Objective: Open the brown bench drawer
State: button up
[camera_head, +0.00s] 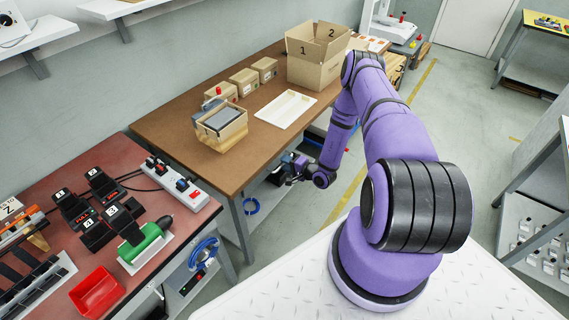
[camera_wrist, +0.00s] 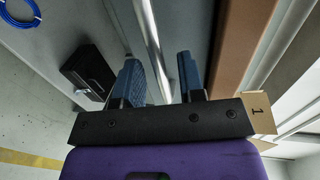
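The brown bench (camera_head: 168,125) stands at the middle left in the head view. Its brown top edge (camera_wrist: 236,45) runs along the right of the wrist view. A shiny metal bar, which looks like the drawer handle (camera_wrist: 151,35), runs down a grey front in the wrist view. My gripper (camera_wrist: 160,78) is open, with one blue finger on each side of the bar; contact cannot be told. In the head view my gripper (camera_head: 290,170) is beneath the bench's front edge. My arm and gripper hide the drawer front there.
On the bench are a large carton (camera_head: 315,68), small boxes, a white tray (camera_head: 286,108) and an open box (camera_head: 220,133). A red-topped bench (camera_head: 50,190) stands at near left.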

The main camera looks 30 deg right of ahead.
jog(key=shift+w+a+f, duration=0.15)
jog(key=shift+w+a, duration=0.05)
jog(key=shift+w, duration=0.35)
grip_shut()
jog(key=f+v, duration=0.3)
jog(key=v, duration=1.3)
jog(key=s+f+v, duration=0.1)
jog(key=f+v, duration=0.2)
jog(key=v, duration=1.3)
jog(key=shift+s+d+f, duration=0.15)
jog(key=shift+s+f, duration=0.2)
jog(key=shift+s, duration=0.05)
grip_release()
jog(key=shift+d, duration=0.1)
